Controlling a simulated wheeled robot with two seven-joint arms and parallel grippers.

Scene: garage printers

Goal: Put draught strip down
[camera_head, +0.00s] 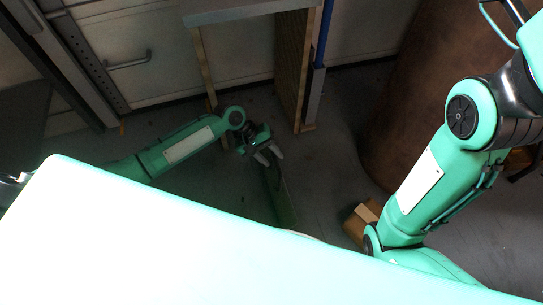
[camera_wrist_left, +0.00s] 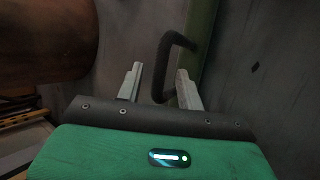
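A long dark green strip with a dark bent handle, which looks like the draught strip (camera_head: 281,197), is low near the floor in the head view. In the left wrist view the strip (camera_wrist_left: 208,30) runs up behind my fingers. Its handle (camera_wrist_left: 165,58) reaches down between them. My left gripper (camera_head: 267,155) is at the strip's upper end. In the left wrist view my left gripper (camera_wrist_left: 158,88) is open, with a visible gap between each finger and the handle. Whether the strip touches the floor is unclear. My right arm shows at the right, but its gripper is out of view.
A wooden-legged bench (camera_head: 293,60) stands behind the left gripper, with drawers (camera_head: 125,60) at the left. A large brown round object (camera_head: 405,110) stands at the right. A cardboard box (camera_head: 358,222) is on the floor. Grey floor (camera_head: 325,175) is open between them.

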